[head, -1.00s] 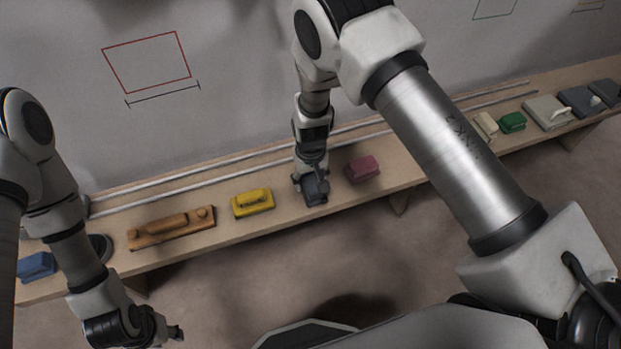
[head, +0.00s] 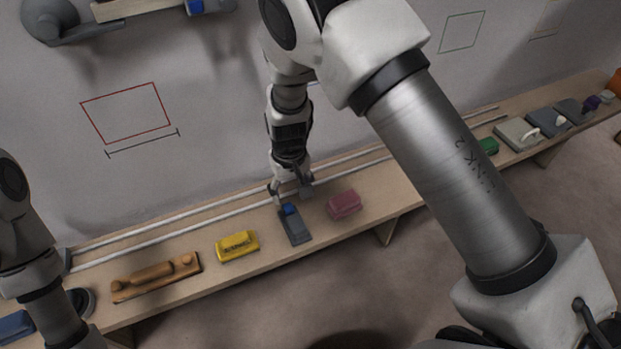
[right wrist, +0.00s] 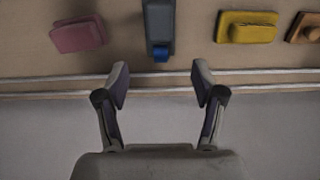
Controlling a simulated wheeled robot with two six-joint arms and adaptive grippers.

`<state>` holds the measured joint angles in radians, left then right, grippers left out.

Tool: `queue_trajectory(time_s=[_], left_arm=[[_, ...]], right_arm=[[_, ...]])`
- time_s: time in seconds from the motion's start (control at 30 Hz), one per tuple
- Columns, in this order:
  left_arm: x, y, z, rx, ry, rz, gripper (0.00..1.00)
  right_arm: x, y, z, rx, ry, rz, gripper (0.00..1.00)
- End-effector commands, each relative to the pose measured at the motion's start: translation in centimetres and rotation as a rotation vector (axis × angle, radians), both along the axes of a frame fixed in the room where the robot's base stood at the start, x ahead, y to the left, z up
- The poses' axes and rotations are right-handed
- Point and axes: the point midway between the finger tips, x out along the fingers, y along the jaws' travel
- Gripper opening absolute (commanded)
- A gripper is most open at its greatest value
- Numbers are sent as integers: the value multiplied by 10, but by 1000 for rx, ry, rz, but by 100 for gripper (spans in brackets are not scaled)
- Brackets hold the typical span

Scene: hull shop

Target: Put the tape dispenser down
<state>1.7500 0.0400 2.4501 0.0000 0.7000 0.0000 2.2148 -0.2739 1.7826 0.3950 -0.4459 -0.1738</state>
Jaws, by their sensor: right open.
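The tape dispenser, a long dark grey body with a blue part at its wall-side end (head: 295,228), lies on the wooden bench between the yellow block and the pink block. It also shows at the top of the right wrist view (right wrist: 159,22). My right gripper (head: 291,190) is open and empty, on the wall side of the dispenser. In the right wrist view its two fingers (right wrist: 161,80) are spread wide, with the dispenser's blue end beyond them and clear of both. My left arm shows at the left edge; its gripper is out of view.
The bench (head: 205,258) runs along the wall with two pale rails at its back. A yellow block (head: 237,246), a pink block (head: 345,204) and an orange-brown wooden tool (head: 156,277) flank the dispenser. Several more tools stand at the right.

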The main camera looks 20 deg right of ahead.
Motion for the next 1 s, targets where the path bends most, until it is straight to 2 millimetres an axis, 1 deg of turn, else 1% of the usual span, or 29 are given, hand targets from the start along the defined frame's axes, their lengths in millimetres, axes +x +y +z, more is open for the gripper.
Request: queue_trajectory(time_s=[0.17,0.23,0.27,0.33,0.37,0.4,0.47,0.5,0.53,0.6,0.63,0.7,0.73,0.93,0.97,1.0], left_arm=[[0,0,0,0,0,0,40],[0,0,0,0,0,0,40],[0,0,0,0,0,0,40],[0,0,0,0,0,0,40],[0,0,0,0,0,0,40],[0,0,0,0,0,0,40],[0,0,0,0,0,0,40],[0,0,0,0,0,0,40],[0,0,0,0,0,0,40],[0,0,0,0,0,0,40],[0,0,0,0,0,0,40],[0,0,0,0,0,0,40],[0,0,0,0,0,0,40],[0,0,0,0,0,0,40],[0,0,2,0,0,0,40],[0,0,9,0,0,0,40]], right_arm=[[-2,-1,-1,-1,2,-1,68],[-11,-11,-15,-12,7,-8,68],[-20,-18,-26,-20,10,-15,68],[-52,-43,-61,-48,19,-31,68],[-72,-55,-79,-59,23,-36,68],[-104,-70,-101,-70,28,-41,68],[-155,-87,-127,-72,32,-45,68],[-186,-94,-138,-63,29,-48,68],[-207,-97,-142,-53,27,-51,68],[-245,-99,-147,-25,20,-63,68],[-255,-99,-146,-15,17,-66,68],[-269,-98,-145,2,7,-74,68],[-271,-98,-145,5,4,-75,68],[-270,-97,-145,6,-2,-75,68],[-269,-97,-143,5,-2,-75,68],[-269,-97,-136,5,-2,-74,68]])
